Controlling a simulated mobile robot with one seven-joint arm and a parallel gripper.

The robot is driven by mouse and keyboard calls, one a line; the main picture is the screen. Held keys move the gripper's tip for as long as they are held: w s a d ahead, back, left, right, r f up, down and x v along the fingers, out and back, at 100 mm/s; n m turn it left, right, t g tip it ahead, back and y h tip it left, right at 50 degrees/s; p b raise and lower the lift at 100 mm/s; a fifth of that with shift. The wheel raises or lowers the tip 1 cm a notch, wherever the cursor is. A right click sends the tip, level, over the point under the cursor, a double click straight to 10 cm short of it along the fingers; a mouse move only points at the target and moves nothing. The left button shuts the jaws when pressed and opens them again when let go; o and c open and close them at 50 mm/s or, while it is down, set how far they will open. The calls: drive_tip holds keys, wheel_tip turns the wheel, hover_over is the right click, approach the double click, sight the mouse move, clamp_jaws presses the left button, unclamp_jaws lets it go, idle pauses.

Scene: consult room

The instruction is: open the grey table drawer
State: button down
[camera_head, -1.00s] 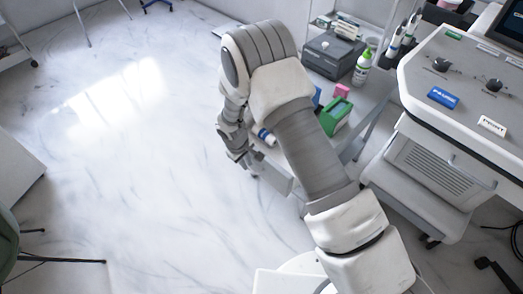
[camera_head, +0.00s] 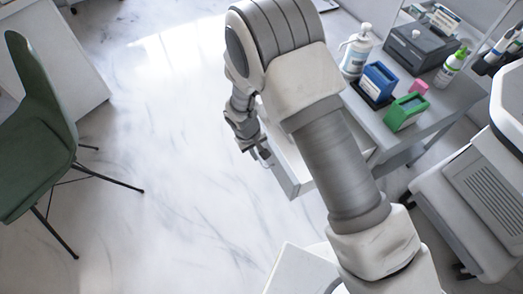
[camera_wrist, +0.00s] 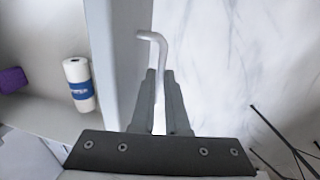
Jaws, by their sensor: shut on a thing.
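The grey table (camera_head: 432,128) stands at the right of the head view. Its pale drawer (camera_head: 297,180) sticks out well toward the left, partly hidden behind my arm. My gripper (camera_head: 262,156) is at the drawer's outer front. In the wrist view my gripper (camera_wrist: 160,73) has its two fingers closed on the white bar handle (camera_wrist: 154,38), whose bent end shows beyond the fingertips. The drawer's front panel (camera_wrist: 122,45) is just left of the handle. Inside the drawer lie a white roll with a blue band (camera_wrist: 79,84) and a purple item (camera_wrist: 12,80).
On the table top are a pump bottle (camera_head: 355,52), a blue box (camera_head: 379,80), a green box (camera_head: 406,112) and a dark grey device (camera_head: 420,48). A green chair (camera_head: 35,125) stands at left. White floor between chair and drawer is clear.

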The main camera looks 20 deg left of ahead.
drive_tip(key=c, duration=1.2)
unclamp_jaws()
wheel_tip(320, 180, up, 17)
drive_tip(key=s+a+p, duration=0.2)
drive_tip(key=p, duration=0.2)
drive_tip(key=shift+s+p, duration=0.25)
drive_tip(key=shift+p, duration=0.15)
